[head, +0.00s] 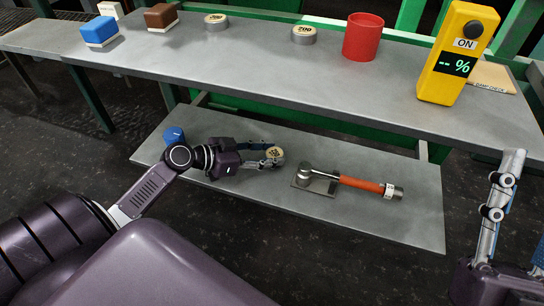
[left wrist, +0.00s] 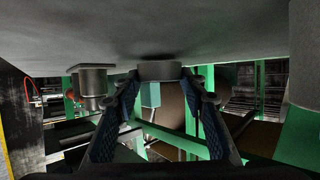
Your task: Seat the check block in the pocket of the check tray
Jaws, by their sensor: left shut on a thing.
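My left gripper (head: 262,158) is low over the lower shelf, its fingers shut on a round grey weight with a pale, marked top (head: 275,153). In the left wrist view, the weight (left wrist: 158,71) sits between the two fingertips, against the shelf surface. A tan piece marked "DAMP CHECK" (head: 494,76) lies at the right of the upper bench, partly hidden by a yellow meter; I cannot tell whether it is the check tray. No block is clearly marked as the check block. My right gripper (head: 512,165) shows in part at the right edge.
The upper bench holds blue (head: 99,30), brown (head: 161,16) and white blocks, two grey weights (head: 303,35), a red cup (head: 362,37) and the yellow meter (head: 455,50).

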